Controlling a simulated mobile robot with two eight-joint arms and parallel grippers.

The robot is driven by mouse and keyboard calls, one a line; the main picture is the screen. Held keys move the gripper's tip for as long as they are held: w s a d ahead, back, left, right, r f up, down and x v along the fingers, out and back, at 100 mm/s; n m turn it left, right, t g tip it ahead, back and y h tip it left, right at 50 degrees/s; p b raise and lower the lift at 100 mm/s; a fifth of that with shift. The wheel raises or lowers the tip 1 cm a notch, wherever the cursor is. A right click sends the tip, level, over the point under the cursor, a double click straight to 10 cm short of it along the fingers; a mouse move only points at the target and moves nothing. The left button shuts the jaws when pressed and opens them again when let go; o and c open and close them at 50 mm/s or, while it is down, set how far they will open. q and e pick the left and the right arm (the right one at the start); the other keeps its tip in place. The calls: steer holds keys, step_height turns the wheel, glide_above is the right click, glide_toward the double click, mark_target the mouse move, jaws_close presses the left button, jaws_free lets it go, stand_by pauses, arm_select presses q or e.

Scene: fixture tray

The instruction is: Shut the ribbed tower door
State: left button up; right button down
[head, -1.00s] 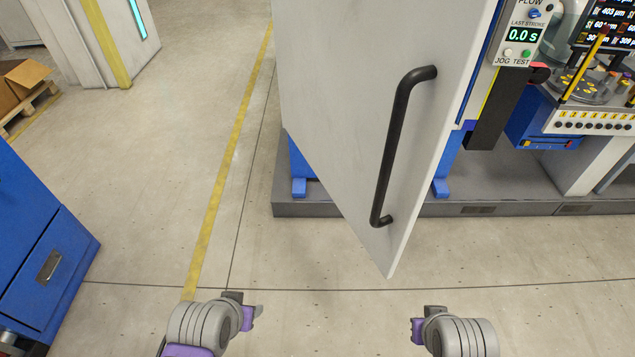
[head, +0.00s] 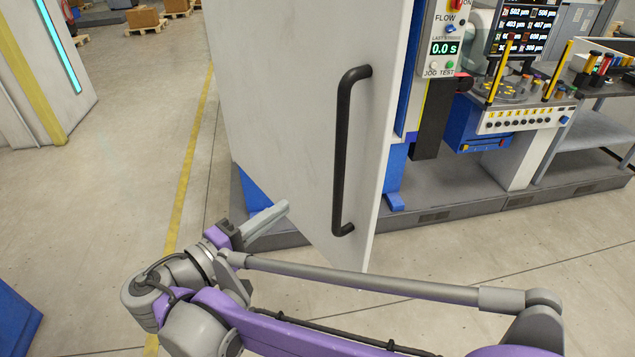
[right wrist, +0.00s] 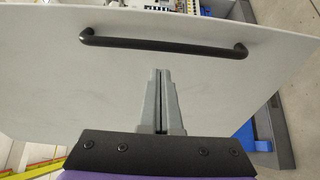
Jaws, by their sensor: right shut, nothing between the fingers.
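The door (head: 290,110) is a large, smooth, light grey panel standing open, swung out toward me; it also fills much of the right wrist view (right wrist: 100,75). I see no ribs on this face. Its long black bar handle (head: 343,150) runs upright near its right edge. In the right wrist view the handle (right wrist: 165,45) lies across, beyond my fingertips. My left gripper is out of view.
Right of the door are a control panel (head: 442,45) reading 0.0 s and a machine with a row of numbered knobs (head: 520,120). A grey plinth (head: 450,205) runs along the floor. Open floor with a yellow line (head: 190,160) lies left. A blue cabinet (head: 12,315) edges the lower left.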

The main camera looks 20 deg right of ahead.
mark_target(337, 167)
steer(key=x, duration=1.4)
steer(key=shift+r+p, duration=0.25)
steer(key=shift+p, duration=0.05)
